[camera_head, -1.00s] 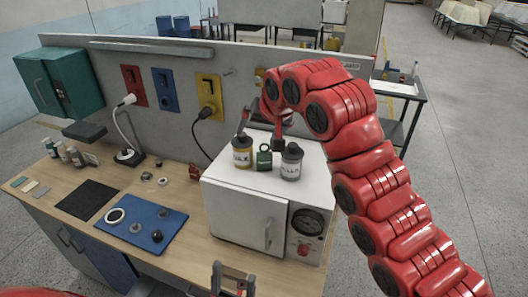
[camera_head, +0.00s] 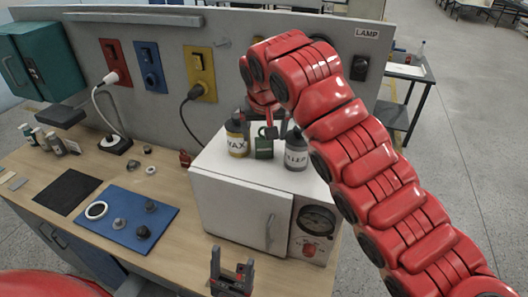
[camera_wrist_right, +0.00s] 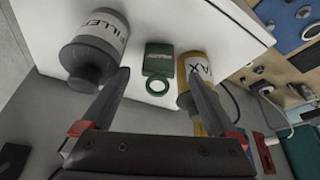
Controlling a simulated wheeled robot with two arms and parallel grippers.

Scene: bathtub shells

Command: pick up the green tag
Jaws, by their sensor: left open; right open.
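In the head view my right arm hides most of that gripper. My left gripper (camera_head: 232,262) is open and empty in front of the oven, low in the head view.
The white oven (camera_head: 237,212) has a door handle and a dial on its front. A blue mat (camera_head: 110,225) with small round parts and a black mat (camera_head: 66,195) lie on the wooden bench. A grey panel with coloured switches stands behind. A cable hangs left of the oven.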

